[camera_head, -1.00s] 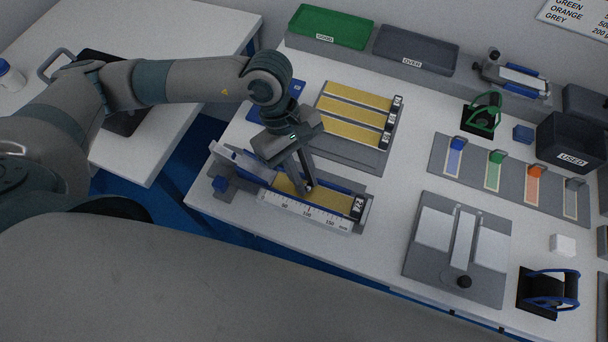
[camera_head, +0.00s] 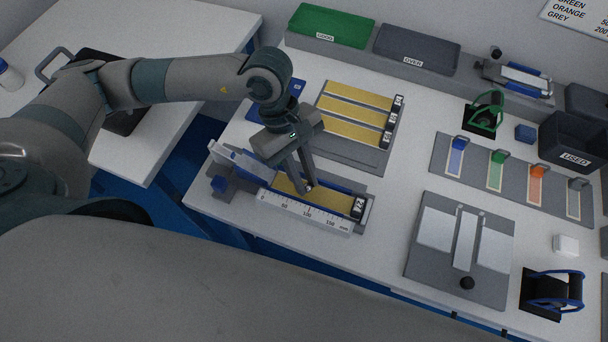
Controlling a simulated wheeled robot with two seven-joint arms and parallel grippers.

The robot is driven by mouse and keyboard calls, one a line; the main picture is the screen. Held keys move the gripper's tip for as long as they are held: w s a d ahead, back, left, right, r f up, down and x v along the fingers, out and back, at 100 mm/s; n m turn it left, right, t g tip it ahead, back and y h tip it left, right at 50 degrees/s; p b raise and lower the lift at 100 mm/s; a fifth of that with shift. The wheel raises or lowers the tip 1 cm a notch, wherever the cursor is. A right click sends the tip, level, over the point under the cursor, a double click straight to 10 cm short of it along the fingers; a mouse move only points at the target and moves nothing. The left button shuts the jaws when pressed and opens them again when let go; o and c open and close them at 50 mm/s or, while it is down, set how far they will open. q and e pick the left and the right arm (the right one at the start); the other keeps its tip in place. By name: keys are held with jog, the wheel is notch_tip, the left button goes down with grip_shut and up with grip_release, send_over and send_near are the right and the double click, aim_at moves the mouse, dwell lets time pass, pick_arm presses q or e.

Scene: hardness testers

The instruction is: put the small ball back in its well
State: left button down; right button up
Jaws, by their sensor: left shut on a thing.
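My left gripper (camera_head: 308,187) is shut, its fingertips low over the gold strip (camera_head: 290,184) of the front tester. A tiny shiny spot at the tips appears to be the small ball (camera_head: 309,188), mostly hidden by the fingers. I cannot tell whether it touches the strip. The tester has a white ruler (camera_head: 305,213) along its front side and a dark numbered block (camera_head: 358,207) at its right end. I cannot make out the ball's well. My right gripper is not in view.
A rack of gold strips (camera_head: 357,113) stands behind the tester. A green tray (camera_head: 331,25) and a grey tray (camera_head: 416,49) are at the back. A grey plate (camera_head: 459,250) with a black knob lies to the right. Table is clear between tester and plate.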

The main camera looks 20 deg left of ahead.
pick_arm(q)
jog(key=shift+s+a+b, duration=0.15)
jog(key=shift+s+b, duration=0.05)
jog(key=shift+b, duration=0.4)
